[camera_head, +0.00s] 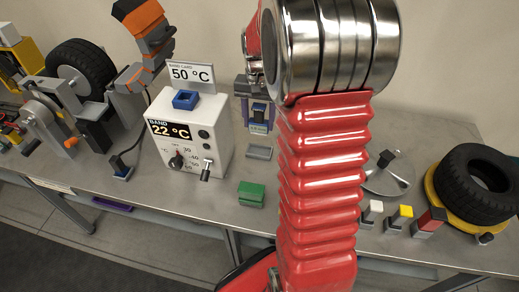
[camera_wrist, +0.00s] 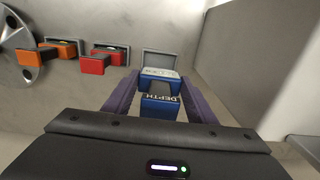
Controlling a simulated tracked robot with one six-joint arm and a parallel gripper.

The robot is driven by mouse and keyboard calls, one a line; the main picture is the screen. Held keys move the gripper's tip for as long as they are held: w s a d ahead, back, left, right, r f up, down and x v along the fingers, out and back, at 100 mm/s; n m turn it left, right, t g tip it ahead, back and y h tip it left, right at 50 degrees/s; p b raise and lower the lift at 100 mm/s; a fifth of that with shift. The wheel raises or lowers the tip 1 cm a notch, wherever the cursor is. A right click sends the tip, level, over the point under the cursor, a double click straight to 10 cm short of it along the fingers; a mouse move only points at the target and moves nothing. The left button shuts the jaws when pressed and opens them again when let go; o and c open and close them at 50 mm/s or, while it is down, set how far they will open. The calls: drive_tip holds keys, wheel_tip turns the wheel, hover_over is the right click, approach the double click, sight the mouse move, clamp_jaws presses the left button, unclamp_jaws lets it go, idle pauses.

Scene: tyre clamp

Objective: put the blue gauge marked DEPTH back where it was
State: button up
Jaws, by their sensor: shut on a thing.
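The blue gauge marked DEPTH (camera_wrist: 160,106) is between the purple fingers of my gripper (camera_wrist: 157,86), which is shut on it. In the head view the blue gauge (camera_head: 260,110) is at the back of the bench, left of my red arm, which hides part of the area. A small grey holder (camera_head: 259,152) lies in front of it.
Red (camera_wrist: 95,64) and orange (camera_wrist: 30,57) gauges sit left of the grey holder. A white temperature box (camera_head: 190,135) stands left on the bench, with a green block (camera_head: 251,194) to its right. A tyre (camera_head: 478,185) is at the right.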

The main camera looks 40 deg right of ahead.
sight(259, 131)
drive_tip(key=shift+f, duration=3)
drive_tip(key=shift+f, duration=1.9)
drive_tip(key=o, duration=1)
wheel_tip(259, 131, up, 12)
drive_tip(key=shift+r, duration=0.1)
